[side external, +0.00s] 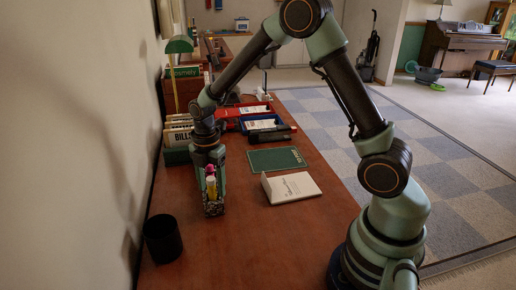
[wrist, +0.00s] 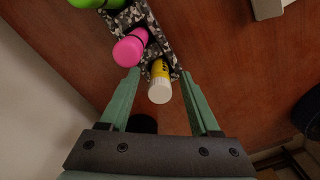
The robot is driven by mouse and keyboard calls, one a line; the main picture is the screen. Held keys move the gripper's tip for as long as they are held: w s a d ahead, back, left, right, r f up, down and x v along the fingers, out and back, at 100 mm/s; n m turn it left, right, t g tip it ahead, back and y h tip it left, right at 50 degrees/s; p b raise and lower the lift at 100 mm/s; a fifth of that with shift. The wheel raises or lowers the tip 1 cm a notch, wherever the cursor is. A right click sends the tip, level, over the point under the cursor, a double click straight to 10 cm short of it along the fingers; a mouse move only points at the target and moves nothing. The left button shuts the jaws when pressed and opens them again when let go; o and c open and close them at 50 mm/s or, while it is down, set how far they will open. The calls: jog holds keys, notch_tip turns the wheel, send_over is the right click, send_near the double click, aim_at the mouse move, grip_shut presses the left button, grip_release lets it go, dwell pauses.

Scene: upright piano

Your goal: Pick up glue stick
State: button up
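The glue stick (wrist: 159,83), yellow with a white cap, stands in a camouflage-patterned holder (wrist: 164,48). In the side view the glue stick (side external: 211,187) shows at the top of the holder (side external: 214,209) on the desk. My gripper (wrist: 158,76) is open, its two green fingers on either side of the glue stick in the wrist view. A gap shows on the right; the left fingertip is close to the pink item (wrist: 131,46). I cannot tell whether either finger touches anything.
A bright green item (wrist: 88,3) is at the holder's far end. A black cup (side external: 163,238) stands near the wall. A white booklet (side external: 290,187) and a green book (side external: 277,159) lie right of the holder. The front desk area is clear.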

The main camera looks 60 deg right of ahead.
grip_shut()
jog(key=shift+r, duration=0.1)
notch_tip(320, 180, up, 20)
dwell(0.6)
